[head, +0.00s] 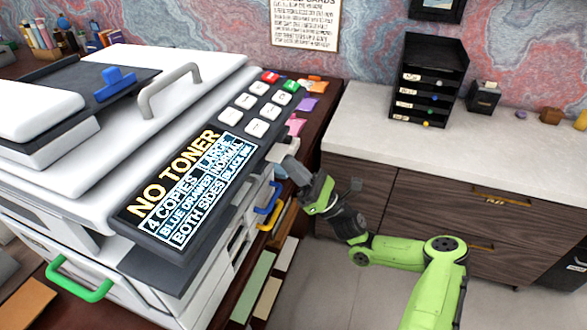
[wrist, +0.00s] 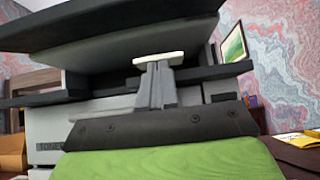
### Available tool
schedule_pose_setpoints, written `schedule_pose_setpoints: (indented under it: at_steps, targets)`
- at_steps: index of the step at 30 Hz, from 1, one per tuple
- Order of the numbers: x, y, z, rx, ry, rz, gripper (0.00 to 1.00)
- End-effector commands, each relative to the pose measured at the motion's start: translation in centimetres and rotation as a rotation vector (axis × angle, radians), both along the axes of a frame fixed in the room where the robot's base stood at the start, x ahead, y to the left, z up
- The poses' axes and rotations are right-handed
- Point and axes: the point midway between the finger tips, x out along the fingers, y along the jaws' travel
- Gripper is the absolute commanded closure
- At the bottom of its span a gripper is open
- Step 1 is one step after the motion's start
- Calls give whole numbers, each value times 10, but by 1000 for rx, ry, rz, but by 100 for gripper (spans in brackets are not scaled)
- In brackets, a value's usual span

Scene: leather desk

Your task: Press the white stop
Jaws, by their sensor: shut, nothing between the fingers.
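My gripper (head: 291,158) is shut and empty, at the right edge of the copier's dark control panel (head: 190,185). A small white piece (head: 276,153) shows at its tip there; I cannot tell for certain whether it is the white stop. In the wrist view my grey fingers (wrist: 158,75) are together and point at a flat white piece (wrist: 158,57) under a dark overhang. It appears to meet the fingertips, but contact is unclear. The panel carries several white keys (head: 256,128), a red key (head: 270,77) and a green key (head: 291,86). Key labels are unreadable.
The panel's screen (head: 190,195) reads "NO TONER". A grey handle (head: 170,88) rises from the copier lid. Coloured tabs (head: 307,104) lie right of the keys. A black letter tray (head: 432,80) stands on the pale counter (head: 380,125). Floor shows below my arm.

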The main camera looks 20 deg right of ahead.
Motion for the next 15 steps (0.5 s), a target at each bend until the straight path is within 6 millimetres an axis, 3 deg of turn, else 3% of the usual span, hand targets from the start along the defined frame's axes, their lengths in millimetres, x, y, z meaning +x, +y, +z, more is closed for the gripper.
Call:
schedule_pose_setpoints:
  at_steps: [15]
  targets:
    - [-1, -2, 6, -62, 44, -1, 100]
